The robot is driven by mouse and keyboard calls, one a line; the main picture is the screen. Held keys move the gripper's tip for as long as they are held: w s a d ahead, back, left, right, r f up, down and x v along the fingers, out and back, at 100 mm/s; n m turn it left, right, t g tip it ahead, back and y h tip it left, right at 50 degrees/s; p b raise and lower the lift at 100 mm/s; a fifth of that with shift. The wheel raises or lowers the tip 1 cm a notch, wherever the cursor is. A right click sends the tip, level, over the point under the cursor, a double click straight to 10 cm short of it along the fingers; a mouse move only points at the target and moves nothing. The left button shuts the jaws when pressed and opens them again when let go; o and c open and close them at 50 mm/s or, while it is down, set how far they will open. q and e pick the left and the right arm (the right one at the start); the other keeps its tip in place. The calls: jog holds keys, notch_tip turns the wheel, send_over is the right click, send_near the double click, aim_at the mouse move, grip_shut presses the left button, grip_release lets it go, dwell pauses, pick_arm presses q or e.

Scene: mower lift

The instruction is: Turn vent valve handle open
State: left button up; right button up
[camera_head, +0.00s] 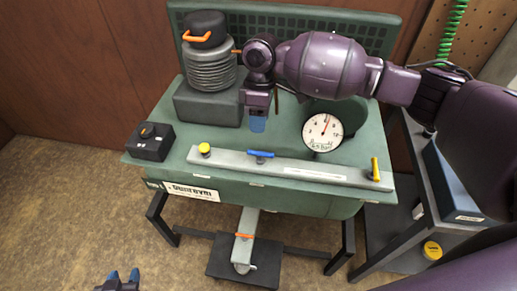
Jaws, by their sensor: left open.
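A grey manifold bar (230,163) lies along the front of the green bench and carries several valve parts. A blue handle (261,153) lies lengthwise on its middle. A yellow handle (375,168) stands up at its right end, and a round yellow knob (204,149) sits at its left end. I cannot read which is the vent valve. My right gripper (258,124) points down just behind and above the blue handle, apart from it in the picture; its finger gap is not clear. My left gripper (124,276) is open and empty over the floor at lower left.
A round dial gauge (323,132) stands behind the bar. A ribbed grey bellows (210,70) with an orange-handled black cap is at back left. A black box (151,141) sits at the bench's left corner. A foot pedal (243,253) is below the bench.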

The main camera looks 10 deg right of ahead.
aim_at(261, 156)
jog(key=f, duration=0.3)
jog(key=s+f, duration=0.1)
jog(key=f, duration=0.6)
jog(key=shift+s+a+b, duration=0.4)
jog(key=shift+c, duration=0.2)
grip_shut()
